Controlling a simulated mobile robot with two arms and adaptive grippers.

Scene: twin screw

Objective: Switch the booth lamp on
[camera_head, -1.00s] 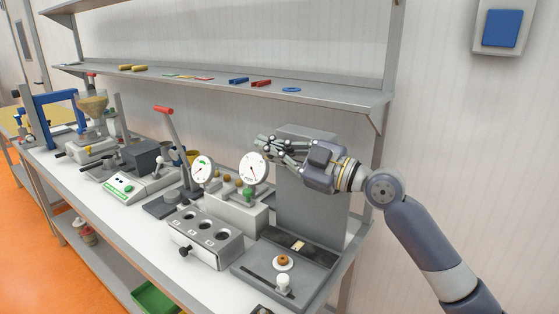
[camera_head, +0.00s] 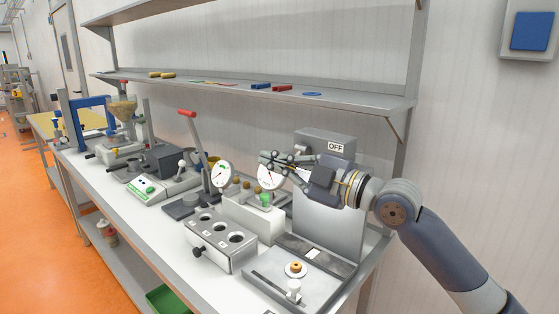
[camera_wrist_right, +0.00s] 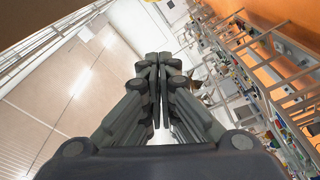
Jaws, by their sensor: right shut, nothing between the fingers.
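The booth is a grey upright cabinet (camera_head: 334,226) at the right end of the bench, with a white label reading OFF (camera_head: 335,147) near its top. Its front tray (camera_head: 262,277) and its panel look brightly lit. No lamp bulb can be made out. My right gripper (camera_head: 268,160) is in front of the booth's upper part, pointing left, and hides part of it; contact cannot be told. Its fingers are shut and empty in the right wrist view (camera_wrist_right: 158,60). My left gripper is not in view.
A round dial gauge (camera_head: 271,177) stands just below the right fingertips. A block with several holes (camera_head: 220,248) and a red-handled lever (camera_head: 199,140) stand to the left. A shelf (camera_head: 360,101) runs above the arm. A blue wall panel (camera_head: 531,31) is at upper right.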

